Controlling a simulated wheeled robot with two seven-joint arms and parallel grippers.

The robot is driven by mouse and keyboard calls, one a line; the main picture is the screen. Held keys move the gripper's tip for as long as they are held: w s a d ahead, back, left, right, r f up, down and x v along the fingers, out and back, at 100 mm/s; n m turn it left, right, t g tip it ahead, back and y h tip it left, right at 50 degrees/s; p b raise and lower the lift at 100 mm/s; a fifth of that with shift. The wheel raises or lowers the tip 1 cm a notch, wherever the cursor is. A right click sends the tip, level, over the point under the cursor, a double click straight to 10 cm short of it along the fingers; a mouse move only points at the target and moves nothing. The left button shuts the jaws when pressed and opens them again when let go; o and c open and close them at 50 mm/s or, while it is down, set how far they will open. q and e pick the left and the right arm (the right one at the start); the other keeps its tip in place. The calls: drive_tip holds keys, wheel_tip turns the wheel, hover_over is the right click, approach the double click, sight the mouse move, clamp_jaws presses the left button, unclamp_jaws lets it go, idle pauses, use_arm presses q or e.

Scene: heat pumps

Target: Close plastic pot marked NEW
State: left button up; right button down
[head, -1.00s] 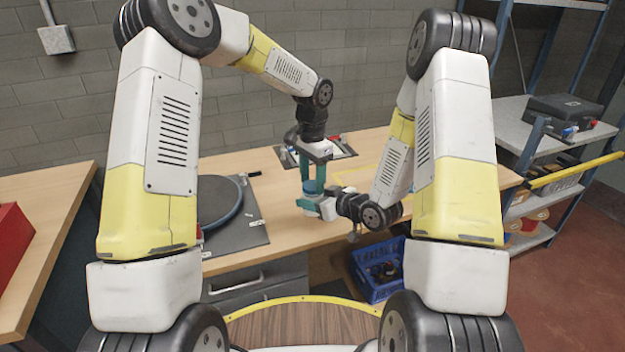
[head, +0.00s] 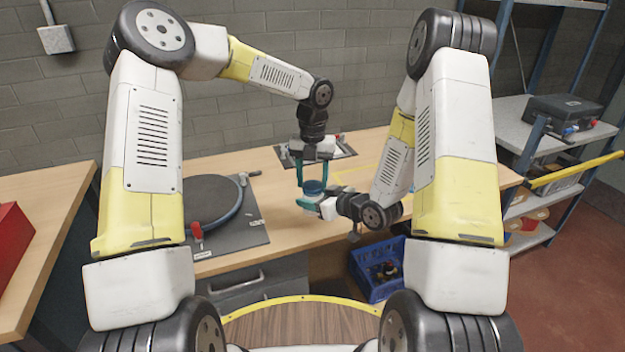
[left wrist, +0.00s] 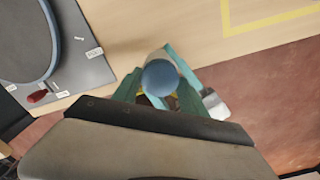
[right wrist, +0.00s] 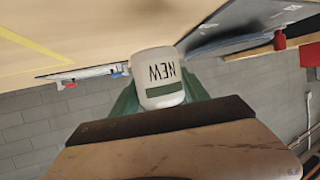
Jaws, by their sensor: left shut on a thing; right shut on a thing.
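The white plastic pot marked NEW (right wrist: 160,72) is between the teal fingers of my right gripper (right wrist: 158,98), which is shut on it. The pot's lettering appears upside down in the right wrist view. A round blue lid (head: 313,186) is at the pot's top, seen from above in the left wrist view (left wrist: 160,77). My left gripper (head: 314,180) points down from above, its fingers shut on the lid from two sides. I cannot tell whether the lid is fully seated. Fingers hide much of the pot in the head view.
The wooden bench (head: 270,245) lies below. A dark board with a round hose loop and red handle (head: 197,230) is to the left. A panel with fittings (head: 345,148) lies behind the grippers. A blue crate (head: 380,262) is below at the right.

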use_arm(q)
drive_tip(key=m, duration=0.4)
drive_tip(key=shift+m, duration=0.4)
drive_tip(key=shift+s+d+f+m, duration=0.1)
drive_tip(key=shift+f+m, duration=0.1)
drive_tip(key=shift+m, duration=0.7)
drive_tip(key=shift+r+m, duration=0.2)
drive_tip(key=shift+m, duration=0.6)
drive_tip(key=o, duration=1.3)
